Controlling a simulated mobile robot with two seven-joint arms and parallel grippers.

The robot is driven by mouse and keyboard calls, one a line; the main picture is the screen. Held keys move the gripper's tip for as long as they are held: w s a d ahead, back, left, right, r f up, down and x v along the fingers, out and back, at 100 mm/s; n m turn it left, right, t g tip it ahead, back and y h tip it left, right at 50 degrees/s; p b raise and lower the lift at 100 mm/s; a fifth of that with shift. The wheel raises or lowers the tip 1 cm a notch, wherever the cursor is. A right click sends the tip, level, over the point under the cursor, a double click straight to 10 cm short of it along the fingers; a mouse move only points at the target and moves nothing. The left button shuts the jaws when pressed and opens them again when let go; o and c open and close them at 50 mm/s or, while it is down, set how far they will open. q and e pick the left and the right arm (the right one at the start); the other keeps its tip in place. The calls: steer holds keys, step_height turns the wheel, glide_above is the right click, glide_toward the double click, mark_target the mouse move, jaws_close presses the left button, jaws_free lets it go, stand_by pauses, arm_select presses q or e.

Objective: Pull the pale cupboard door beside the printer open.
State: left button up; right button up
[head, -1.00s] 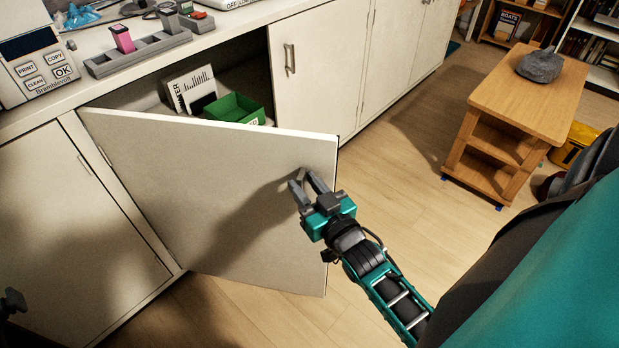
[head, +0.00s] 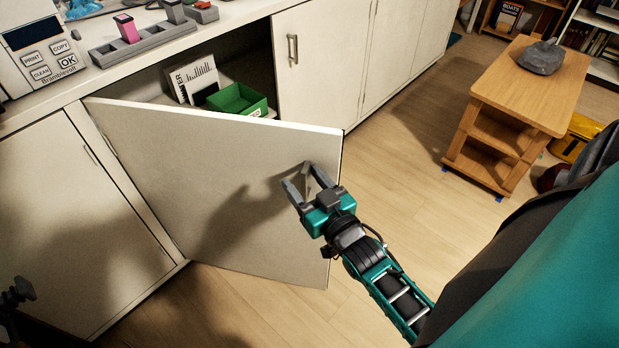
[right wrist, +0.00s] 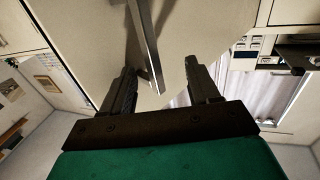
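The pale cupboard door (head: 190,180) beside the printer (head: 40,45) stands swung out at a wide angle, hinged at its left edge. My right gripper (head: 297,176) is near the door's free edge, on its outer face. Its fingers are spread, with the slim metal handle (head: 306,180) between them. In the right wrist view the handle (right wrist: 146,45) passes between the fingers, nearer the left one, with a clear gap to the right one. A dark part at the lower left edge of the head view may belong to my left arm; its fingers cannot be made out.
Inside the cupboard are a green bin (head: 238,100) and a white printed folder (head: 195,80). A grey tray (head: 145,42) lies on the counter. A wooden trolley (head: 530,85) with a grey object on top stands at the right. The floor between is clear.

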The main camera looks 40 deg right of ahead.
steer(key=shift+w+a+r, duration=0.15)
steer(key=shift+a, duration=0.4)
steer(key=shift+c, duration=0.2)
steer(key=s, duration=1.3)
steer(key=shift+s, duration=0.15)
steer(key=shift+d, duration=0.1)
steer(key=shift+c, duration=0.5)
